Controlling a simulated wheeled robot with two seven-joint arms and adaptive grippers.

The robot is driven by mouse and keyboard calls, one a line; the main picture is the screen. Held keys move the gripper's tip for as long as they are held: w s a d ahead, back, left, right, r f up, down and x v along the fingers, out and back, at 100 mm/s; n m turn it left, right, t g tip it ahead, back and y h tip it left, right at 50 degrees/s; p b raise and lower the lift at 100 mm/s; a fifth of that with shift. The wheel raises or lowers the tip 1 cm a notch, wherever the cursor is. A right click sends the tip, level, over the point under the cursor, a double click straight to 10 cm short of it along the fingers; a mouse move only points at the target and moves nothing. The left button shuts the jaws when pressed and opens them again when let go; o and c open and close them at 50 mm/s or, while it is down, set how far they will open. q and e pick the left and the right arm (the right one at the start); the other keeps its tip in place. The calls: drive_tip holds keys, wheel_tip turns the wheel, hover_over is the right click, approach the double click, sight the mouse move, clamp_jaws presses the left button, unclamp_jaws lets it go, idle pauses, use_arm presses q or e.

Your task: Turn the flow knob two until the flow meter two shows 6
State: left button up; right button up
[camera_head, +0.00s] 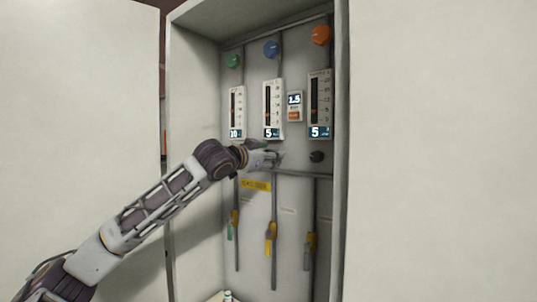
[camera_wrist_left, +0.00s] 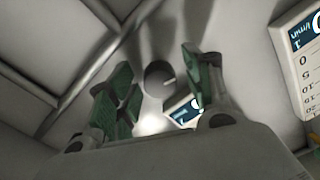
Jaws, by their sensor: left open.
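A round grey knob (camera_wrist_left: 158,77) with a pale mark shows in the left wrist view. My left gripper (camera_head: 276,158) is just below the middle meter in the head view and hides what is behind it. In the left wrist view its green fingers (camera_wrist_left: 160,90) are open, one on each side of the knob; I cannot tell whether they touch it. Part of a lit display (camera_wrist_left: 184,110) shows beside the right finger. My right gripper is in neither view.
The left meter (camera_head: 236,112) shows a two-digit number; the right meter (camera_head: 319,105) reads 5. A dark knob (camera_head: 317,156) sits below the right meter. Pipes with coloured valve handles (camera_head: 270,238) hang lower. Cabinet walls (camera_head: 193,110) flank the panel.

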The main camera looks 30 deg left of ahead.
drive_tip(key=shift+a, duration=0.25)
use_arm(q)
drive_tip(key=c, duration=1)
drive_tip(key=shift+m+p, duration=0.4)
drive_tip(key=shift+p, duration=0.05)
drive_tip(key=shift+m+p, duration=0.5)
drive_tip(key=shift+m, duration=0.1)
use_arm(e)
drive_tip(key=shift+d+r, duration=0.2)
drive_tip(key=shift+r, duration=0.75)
